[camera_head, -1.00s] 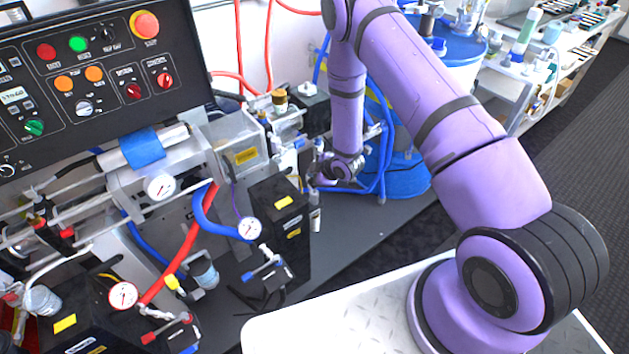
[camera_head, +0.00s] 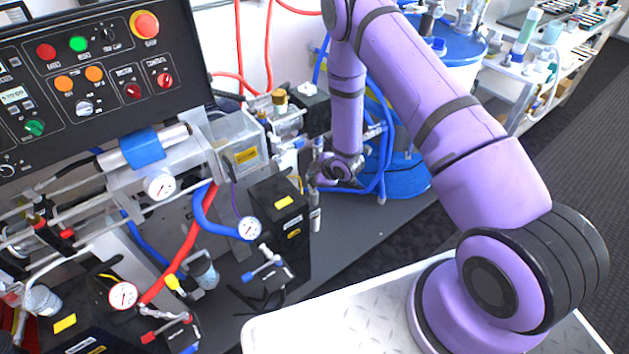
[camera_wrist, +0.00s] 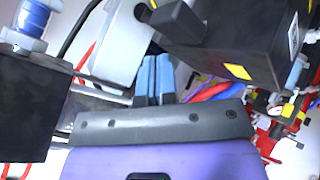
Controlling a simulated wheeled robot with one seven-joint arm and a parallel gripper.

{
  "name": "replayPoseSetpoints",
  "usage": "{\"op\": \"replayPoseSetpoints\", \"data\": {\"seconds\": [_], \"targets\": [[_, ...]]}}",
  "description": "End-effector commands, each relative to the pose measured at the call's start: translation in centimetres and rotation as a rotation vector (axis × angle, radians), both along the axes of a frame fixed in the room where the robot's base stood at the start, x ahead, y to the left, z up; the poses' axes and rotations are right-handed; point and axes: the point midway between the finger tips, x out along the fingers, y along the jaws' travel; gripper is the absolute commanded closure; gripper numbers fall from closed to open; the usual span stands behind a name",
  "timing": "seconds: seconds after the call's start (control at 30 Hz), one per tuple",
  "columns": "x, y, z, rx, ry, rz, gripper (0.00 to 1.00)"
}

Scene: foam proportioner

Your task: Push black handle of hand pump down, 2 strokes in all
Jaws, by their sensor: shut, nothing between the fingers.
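My gripper (camera_head: 316,180) hangs at the end of the purple arm, beside the upper right of a black box with yellow labels (camera_head: 290,222). In the wrist view its two blue-grey fingers (camera_wrist: 157,76) lie side by side, shut and empty. A black block-like bar (camera_wrist: 180,20) juts from a black box (camera_wrist: 238,38) just above and right of the fingertips. It may be the hand pump's black handle, but I cannot tell for sure. A gap shows between it and the fingers. My wrist hides part of the pump area in the head view.
A control panel (camera_head: 95,85) stands at the left. Gauges, red hose (camera_head: 185,255) and blue hose (camera_head: 208,212) crowd the bench. A blue drum (camera_head: 405,175) stands behind my wrist. Another black block (camera_wrist: 30,110) is close on the left in the wrist view.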

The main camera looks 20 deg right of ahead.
Motion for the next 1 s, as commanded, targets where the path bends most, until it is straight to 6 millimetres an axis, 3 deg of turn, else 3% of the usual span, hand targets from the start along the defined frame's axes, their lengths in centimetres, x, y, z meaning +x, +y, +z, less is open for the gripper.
{"op": "replayPoseSetpoints", "data": {"seconds": [1.0], "targets": [[-0.02,0.0,-0.74,0.0,0.0,0.0,1.0]]}}
